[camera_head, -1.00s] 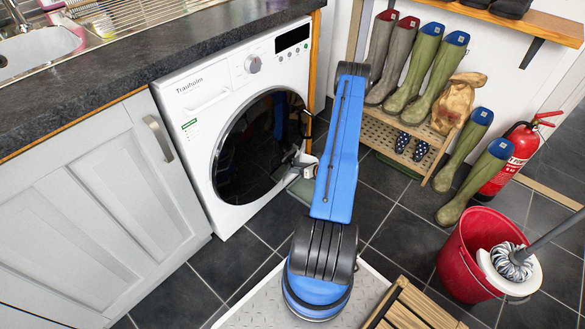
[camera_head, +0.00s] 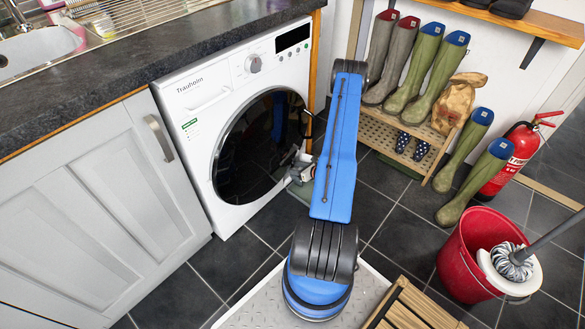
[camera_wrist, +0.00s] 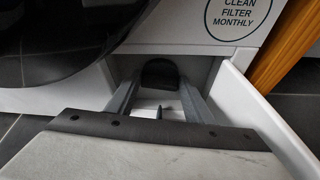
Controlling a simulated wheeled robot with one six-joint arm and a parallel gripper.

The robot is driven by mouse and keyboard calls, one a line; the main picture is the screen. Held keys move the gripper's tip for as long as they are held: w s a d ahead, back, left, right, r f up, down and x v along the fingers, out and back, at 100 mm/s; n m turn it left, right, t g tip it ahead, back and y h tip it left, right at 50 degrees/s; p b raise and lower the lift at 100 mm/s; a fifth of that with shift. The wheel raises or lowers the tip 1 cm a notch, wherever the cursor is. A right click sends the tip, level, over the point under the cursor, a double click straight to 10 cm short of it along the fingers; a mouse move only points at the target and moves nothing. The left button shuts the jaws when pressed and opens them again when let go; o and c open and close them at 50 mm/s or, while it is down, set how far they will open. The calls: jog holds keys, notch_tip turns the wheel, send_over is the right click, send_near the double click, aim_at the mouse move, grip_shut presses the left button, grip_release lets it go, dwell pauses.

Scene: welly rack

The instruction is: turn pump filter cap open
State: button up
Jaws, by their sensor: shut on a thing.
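The white washing machine (camera_head: 190,100) stands under the worktop, its round dark door shut. Its low front recess shows in the wrist view. A dark round-topped filter cap (camera_wrist: 160,73) sits inside. A white flap (camera_wrist: 262,115) hangs open at the right of the recess. My gripper (camera_wrist: 160,88) reaches into the recess, one grey finger on each side of the cap, and is shut on it. The fingertips and the cap's lower part are in shadow. In the head view my gripper (camera_head: 303,168) is small at the machine's lower right, partly hidden by my blue arm.
A pale surface with a dark edge (camera_wrist: 150,132) fills the wrist view's bottom. A red bucket (camera_head: 465,250) with a mop and a fire extinguisher (camera_head: 505,165) are farther right.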

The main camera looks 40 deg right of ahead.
jog(key=shift+n+h, duration=0.4)
jog(key=shift+n, duration=0.1)
jog(key=o, duration=1)
jog(key=v, duration=1.7)
jog(key=shift+s, duration=0.25)
